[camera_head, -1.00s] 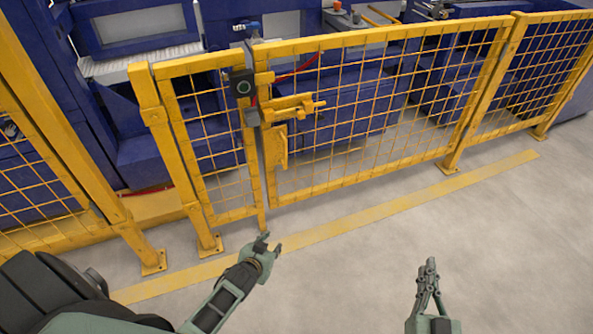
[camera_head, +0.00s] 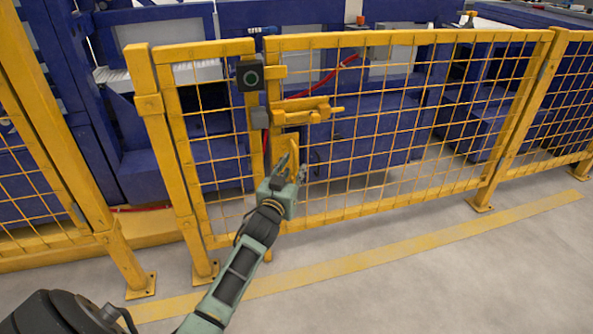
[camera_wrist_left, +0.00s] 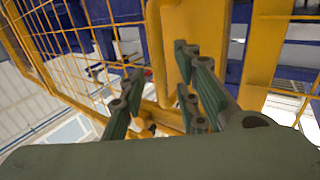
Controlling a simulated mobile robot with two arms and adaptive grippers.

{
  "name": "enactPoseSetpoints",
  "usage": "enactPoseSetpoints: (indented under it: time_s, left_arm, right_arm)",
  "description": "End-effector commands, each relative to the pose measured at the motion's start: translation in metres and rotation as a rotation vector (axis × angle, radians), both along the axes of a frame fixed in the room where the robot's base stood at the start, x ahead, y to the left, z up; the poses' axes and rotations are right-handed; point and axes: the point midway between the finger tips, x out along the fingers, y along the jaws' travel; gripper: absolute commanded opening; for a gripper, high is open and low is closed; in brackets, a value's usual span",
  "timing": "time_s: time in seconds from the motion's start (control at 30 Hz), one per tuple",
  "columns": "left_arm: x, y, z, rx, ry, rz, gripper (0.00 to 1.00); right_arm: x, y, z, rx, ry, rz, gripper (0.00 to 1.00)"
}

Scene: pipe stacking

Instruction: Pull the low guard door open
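The low guard door (camera_head: 400,130) is a yellow frame with wire mesh and stands in line with the fence, looking closed. A yellow latch (camera_head: 308,112) sits on its left upper part, with a yellow pull handle (camera_head: 292,147) below it. My left gripper (camera_head: 291,170) is at the handle's lower part, fingers pointing up toward it. In the left wrist view the gripper (camera_wrist_left: 158,85) has its fingers apart, with the handle bar (camera_wrist_left: 156,45) showing between them. Whether a finger touches the bar cannot be told. My right gripper is out of view.
A dark switch box (camera_head: 250,76) is on the fixed panel (camera_head: 212,150) left of the door. A yellow post (camera_head: 165,165) stands further left. Blue machinery (camera_head: 360,125) is behind the fence. The grey floor (camera_head: 430,285) in front is clear, with a yellow painted stripe (camera_head: 400,246).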

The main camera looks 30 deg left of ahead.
Motion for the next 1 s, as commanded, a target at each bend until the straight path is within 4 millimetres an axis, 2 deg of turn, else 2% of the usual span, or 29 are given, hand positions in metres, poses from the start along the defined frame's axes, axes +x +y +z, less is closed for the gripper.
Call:
enactPoseSetpoints:
  time_s: [0.1,0.2,0.53,0.87,1.0]
  left_arm:
    - [0.016,0.005,-0.002,0.001,-0.001,0.0,0.3]
    - [0.024,0.007,-0.002,0.0,0.0,0.0,0.3]
    - [0.027,0.008,-0.001,-0.001,0.002,0.0,0.3]
    - [0.027,0.008,-0.001,-0.001,0.002,0.0,0.01]
    - [0.027,0.008,-0.001,-0.001,0.002,0.0,0.0]
  right_arm:
    - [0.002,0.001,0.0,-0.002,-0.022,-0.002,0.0]
    - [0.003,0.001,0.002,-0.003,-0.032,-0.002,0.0]
    - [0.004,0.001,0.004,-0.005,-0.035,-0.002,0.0]
    - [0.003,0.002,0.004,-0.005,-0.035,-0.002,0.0]
    - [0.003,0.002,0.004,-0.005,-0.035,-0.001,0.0]
